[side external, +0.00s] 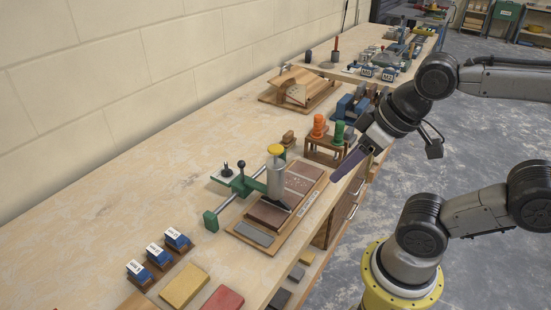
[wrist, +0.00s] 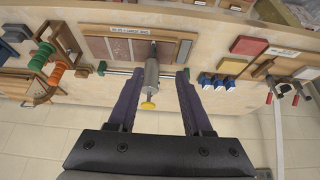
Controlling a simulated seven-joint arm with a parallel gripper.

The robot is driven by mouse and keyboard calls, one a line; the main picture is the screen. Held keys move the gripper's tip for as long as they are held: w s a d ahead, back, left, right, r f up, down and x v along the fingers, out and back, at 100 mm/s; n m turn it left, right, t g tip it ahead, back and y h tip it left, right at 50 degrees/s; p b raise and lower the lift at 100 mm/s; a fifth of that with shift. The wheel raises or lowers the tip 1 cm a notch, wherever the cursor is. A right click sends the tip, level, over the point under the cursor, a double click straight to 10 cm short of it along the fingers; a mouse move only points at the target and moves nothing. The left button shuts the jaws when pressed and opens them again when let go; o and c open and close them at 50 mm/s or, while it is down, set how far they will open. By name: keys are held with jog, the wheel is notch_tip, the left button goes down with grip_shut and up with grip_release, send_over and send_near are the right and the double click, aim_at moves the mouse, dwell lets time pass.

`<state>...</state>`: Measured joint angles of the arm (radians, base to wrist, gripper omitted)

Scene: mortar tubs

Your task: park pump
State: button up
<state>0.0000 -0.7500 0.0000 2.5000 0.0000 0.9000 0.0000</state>
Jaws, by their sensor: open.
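The pump, a grey cylinder with a yellow knob on top (side external: 277,180), stands upright at a green bar fixture (side external: 240,186), beside or over a wooden board with reddish-brown plates (side external: 270,214); its exact footing is hidden. In the wrist view the pump (wrist: 151,75) appears between my purple fingers, its yellow knob toward the palm. My gripper (side external: 338,174) is open and empty. In the side view it is to the right of the pump, apart from it, above the bench's front edge.
A wooden rack with orange and green handles (side external: 324,140) stands close behind my gripper. Blue-and-white labelled blocks (side external: 160,255) and yellow and red blocks (side external: 184,286) lie at the near end. The bench left of the fixture is clear, up to the wall.

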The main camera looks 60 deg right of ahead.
dwell(0.5)
jog(key=w+r+m+g, duration=0.1)
jog(key=w+r, duration=0.5)
jog(key=r, duration=0.1)
jog(key=m+g, duration=0.1)
jog(key=g, duration=0.4)
send_over(241, 163)
notch_tip(241, 163, down, 8)
jog(key=f, duration=1.4)
jog(key=shift+w+d, duration=0.25)
jog(key=shift+r, duration=0.1)
grip_shut()
